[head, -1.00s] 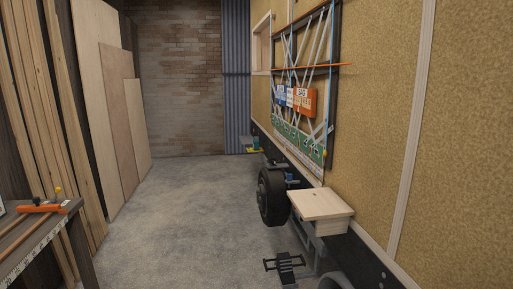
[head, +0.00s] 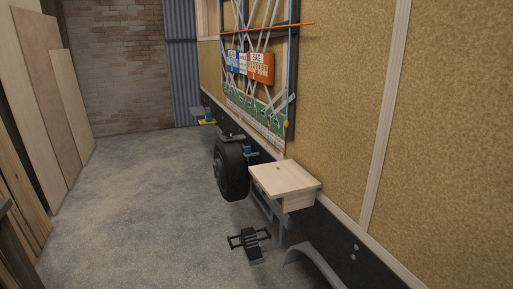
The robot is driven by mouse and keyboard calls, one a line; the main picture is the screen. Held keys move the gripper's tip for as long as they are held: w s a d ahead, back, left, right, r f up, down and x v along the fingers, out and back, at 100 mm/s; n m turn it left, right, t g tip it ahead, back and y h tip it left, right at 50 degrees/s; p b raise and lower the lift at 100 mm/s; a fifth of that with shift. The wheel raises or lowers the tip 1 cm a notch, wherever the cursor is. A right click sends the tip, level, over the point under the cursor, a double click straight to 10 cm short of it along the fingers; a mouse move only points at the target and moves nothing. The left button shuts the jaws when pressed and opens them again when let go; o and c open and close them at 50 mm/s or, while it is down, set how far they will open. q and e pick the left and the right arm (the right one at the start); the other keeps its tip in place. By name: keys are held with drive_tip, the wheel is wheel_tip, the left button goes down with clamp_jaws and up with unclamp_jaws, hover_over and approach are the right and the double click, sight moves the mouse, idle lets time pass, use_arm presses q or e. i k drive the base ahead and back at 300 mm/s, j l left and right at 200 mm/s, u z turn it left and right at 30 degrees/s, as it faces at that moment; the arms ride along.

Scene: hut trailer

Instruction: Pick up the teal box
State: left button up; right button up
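No teal box can be made out for certain. A small blue-teal item (head: 208,115) is at the far end of the trailer side, above a yellow piece (head: 207,122). A small blue item (head: 247,150) is above the wheel, beside the wooden shelf. Both are too small to tell whether either is the teal box. Neither of my grippers is in view.
A pale wooden shelf box (head: 284,178) juts from the trailer wall (head: 340,110). A black tyre (head: 231,170) and a dark metal step (head: 250,243) stick out below. Boards (head: 45,100) lean at the left. The concrete floor (head: 140,200) between is clear.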

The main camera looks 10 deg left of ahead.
sight(207, 114)
drive_tip(key=i+j+u, duration=0.35)
drive_tip(key=i, duration=0.25)
drive_tip(key=i+j+u, duration=0.35)
drive_tip(key=i, duration=0.25)
drive_tip(key=i+l+u, duration=0.1)
drive_tip(key=i+u, duration=0.25)
drive_tip(key=i, duration=0.25)
drive_tip(key=i+z, duration=0.1)
drive_tip(key=i, duration=1.8)
drive_tip(key=i+z, duration=0.15)
drive_tip(key=i, duration=0.8)
drive_tip(key=i+j, duration=0.2)
drive_tip(key=i, duration=0.75)
drive_tip(key=l+z, duration=0.05)
